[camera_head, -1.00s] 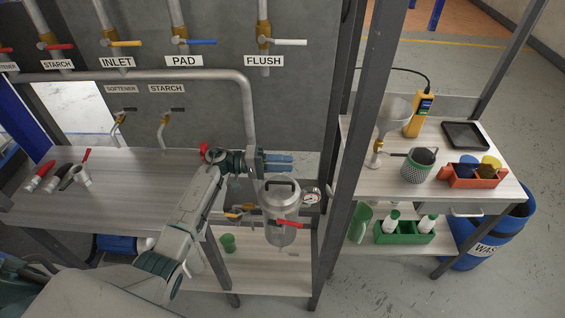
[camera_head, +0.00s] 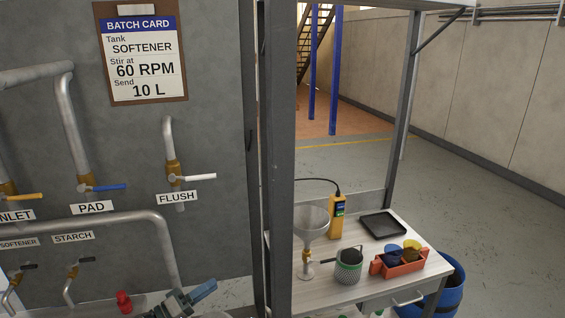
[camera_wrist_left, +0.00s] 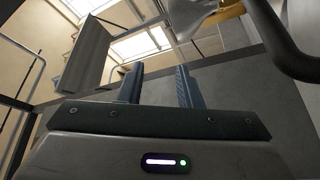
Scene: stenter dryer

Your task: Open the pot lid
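My left gripper (camera_head: 202,291) shows at the bottom edge of the head view, with blue fingertips tilted up to the right. In the left wrist view its two fingers (camera_wrist_left: 159,88) stand apart with nothing between them. The pot and its lid are below the head view's frame and cannot be made out there. A dark curved bar (camera_wrist_left: 285,45) crosses the upper right of the left wrist view; I cannot tell whether it is the lid's handle. My right gripper is in neither view.
A grey panel carries a batch card (camera_head: 141,50) and a flush valve (camera_head: 174,175). A dark post (camera_head: 280,150) stands right of it. The side table holds a funnel (camera_head: 311,224), a mesh cup (camera_head: 348,268), a red caddy (camera_head: 400,264) and a black tray (camera_head: 383,225).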

